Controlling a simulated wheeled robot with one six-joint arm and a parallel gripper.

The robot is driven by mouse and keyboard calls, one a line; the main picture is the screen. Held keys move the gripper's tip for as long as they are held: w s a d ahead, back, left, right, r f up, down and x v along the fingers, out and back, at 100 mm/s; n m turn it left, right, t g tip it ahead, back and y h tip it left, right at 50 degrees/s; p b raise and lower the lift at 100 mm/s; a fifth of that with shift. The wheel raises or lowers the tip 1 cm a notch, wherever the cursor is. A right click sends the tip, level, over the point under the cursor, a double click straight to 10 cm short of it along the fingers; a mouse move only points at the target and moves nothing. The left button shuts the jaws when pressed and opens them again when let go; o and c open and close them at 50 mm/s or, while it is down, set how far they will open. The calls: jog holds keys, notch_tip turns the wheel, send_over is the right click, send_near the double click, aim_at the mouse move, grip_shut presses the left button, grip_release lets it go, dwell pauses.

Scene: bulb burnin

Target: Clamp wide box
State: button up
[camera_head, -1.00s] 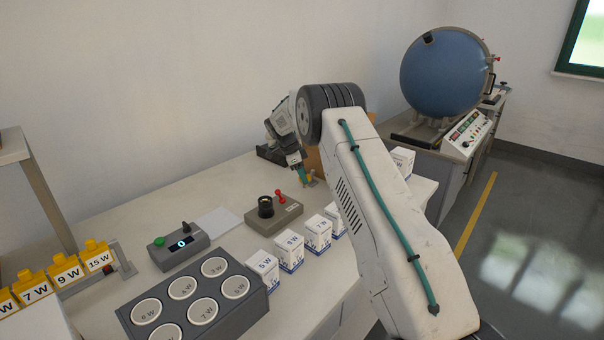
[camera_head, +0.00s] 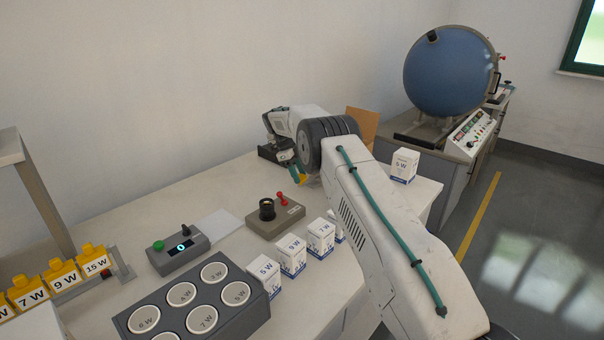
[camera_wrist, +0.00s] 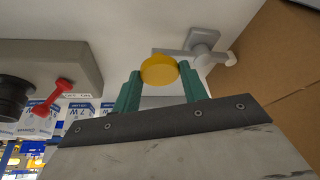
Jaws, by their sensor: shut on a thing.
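My gripper (camera_wrist: 160,88) has green fingers, which are shut on a round yellow knob (camera_wrist: 158,70) in the wrist view. Behind the knob is a grey metal fixture (camera_wrist: 203,44) with a bar and a rounded end. A brown cardboard surface (camera_wrist: 275,60), likely a box, fills the right of the wrist view, close to the fixture's end; I cannot tell if they touch. In the head view the cardboard (camera_head: 363,125) shows behind my arm, mostly hidden. My gripper there (camera_head: 298,174) is partly hidden, low over the bench.
A grey device with a black socket and red lever (camera_head: 276,212) stands left of my gripper. Several white bulb boxes (camera_head: 292,255) line the front edge; another (camera_head: 404,165) stands at the right end.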

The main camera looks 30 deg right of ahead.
jog(key=shift+w+r, duration=0.1)
jog(key=o, duration=1.4)
jog(key=v, duration=0.7)
jog(key=shift+a+r, duration=0.15)
jog(key=shift+r, duration=0.15)
jog(key=shift+w, duration=0.1)
